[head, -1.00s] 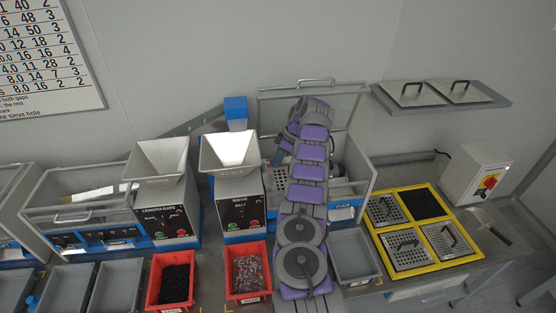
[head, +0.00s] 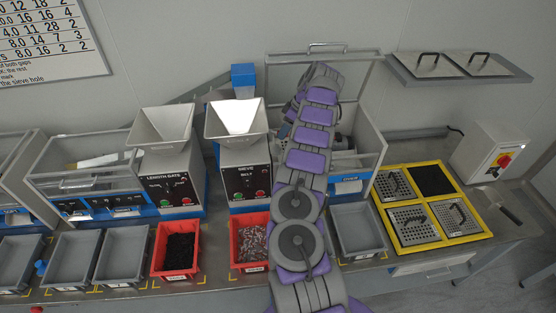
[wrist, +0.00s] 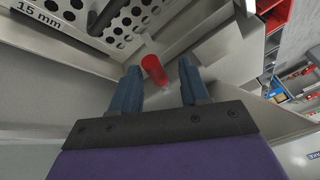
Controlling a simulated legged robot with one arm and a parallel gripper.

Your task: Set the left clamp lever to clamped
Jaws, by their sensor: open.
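My gripper (wrist: 160,85) is open in the wrist view, with its two blue fingers apart. A red cylindrical piece (wrist: 154,69), which looks like a lever's grip, sits just beyond and between the fingertips; I cannot tell whether a finger touches it. A perforated sieve plate (wrist: 130,22) marked 15 mm lies beyond it at the upper left. In the head view my arm reaches into the sieve machine (head: 347,187) under its raised lid (head: 368,78) and hides the gripper and most of the inside. I cannot tell the lever's setting.
The sieve hopper (head: 236,119) and length-gate hopper (head: 160,126) stand left of my arm. Red bins (head: 161,273) and grey bins (head: 358,231) line the front. A yellow rack (head: 451,236) of sieve plates lies right, with a switch box (head: 484,150) behind it.

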